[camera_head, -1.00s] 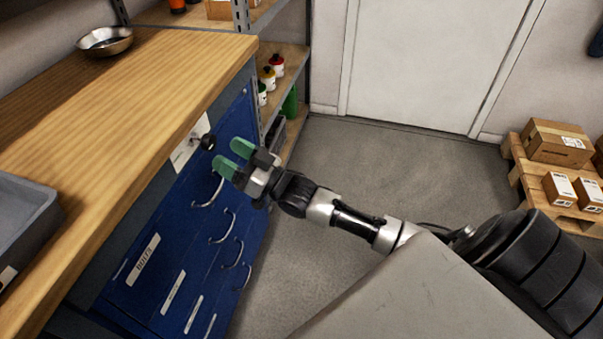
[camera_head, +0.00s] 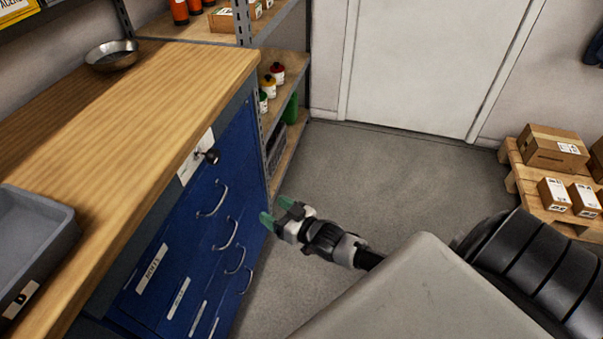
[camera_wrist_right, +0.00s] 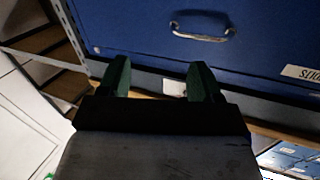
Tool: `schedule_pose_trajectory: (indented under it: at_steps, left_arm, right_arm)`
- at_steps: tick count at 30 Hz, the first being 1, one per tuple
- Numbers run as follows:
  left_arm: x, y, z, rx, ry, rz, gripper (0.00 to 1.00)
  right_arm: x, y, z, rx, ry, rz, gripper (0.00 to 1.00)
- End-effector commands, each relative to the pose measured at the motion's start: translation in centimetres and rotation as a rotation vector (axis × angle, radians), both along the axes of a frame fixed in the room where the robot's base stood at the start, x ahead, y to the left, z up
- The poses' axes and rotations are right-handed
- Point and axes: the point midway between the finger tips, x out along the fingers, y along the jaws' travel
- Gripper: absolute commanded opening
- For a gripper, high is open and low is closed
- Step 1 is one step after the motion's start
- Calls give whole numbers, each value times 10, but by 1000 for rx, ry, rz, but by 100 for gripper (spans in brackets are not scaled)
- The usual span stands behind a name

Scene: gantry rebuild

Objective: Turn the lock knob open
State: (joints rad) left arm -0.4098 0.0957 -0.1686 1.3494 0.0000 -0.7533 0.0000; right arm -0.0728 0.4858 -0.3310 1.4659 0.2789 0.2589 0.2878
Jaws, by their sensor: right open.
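The lock knob (camera_head: 212,155) is a small dark knob on a pale plate (camera_head: 190,163) at the top of the blue drawer cabinet (camera_head: 232,150), just under the worktop edge. My right gripper (camera_head: 276,212), with green fingers, is open and empty in the head view. It is apart from the knob, lower and to its right, beside the cabinet's drawer front. In the right wrist view the open fingers (camera_wrist_right: 160,78) face the blue front, with a pale patch (camera_wrist_right: 173,88) between them; I cannot make out the knob there. My left gripper is not in view.
Several drawer handles (camera_head: 222,200) stick out below the knob. A grey bin (camera_head: 40,235) and a metal bowl (camera_head: 111,56) stand on the wooden worktop (camera_head: 150,110). Shelving with bottles (camera_head: 270,86) stands behind the cabinet. The floor (camera_head: 385,175) to the right is clear up to a pallet (camera_head: 530,190) with boxes.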

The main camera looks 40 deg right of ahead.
Motion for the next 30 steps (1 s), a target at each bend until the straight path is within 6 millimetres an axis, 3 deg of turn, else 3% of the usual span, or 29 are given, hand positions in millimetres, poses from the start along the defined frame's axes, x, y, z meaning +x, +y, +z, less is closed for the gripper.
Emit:
schedule_pose_trajectory:
  at_steps: [18, 24, 30]
  left_arm:
    - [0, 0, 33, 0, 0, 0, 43]
    - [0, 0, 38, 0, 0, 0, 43]
    - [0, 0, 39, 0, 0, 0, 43]
  right_arm:
    - [-59, -18, -102, -149, 337, -96, 65]
    - [-76, -20, -121, -176, 404, -107, 65]
    - [-81, -20, -127, -186, 425, -109, 65]
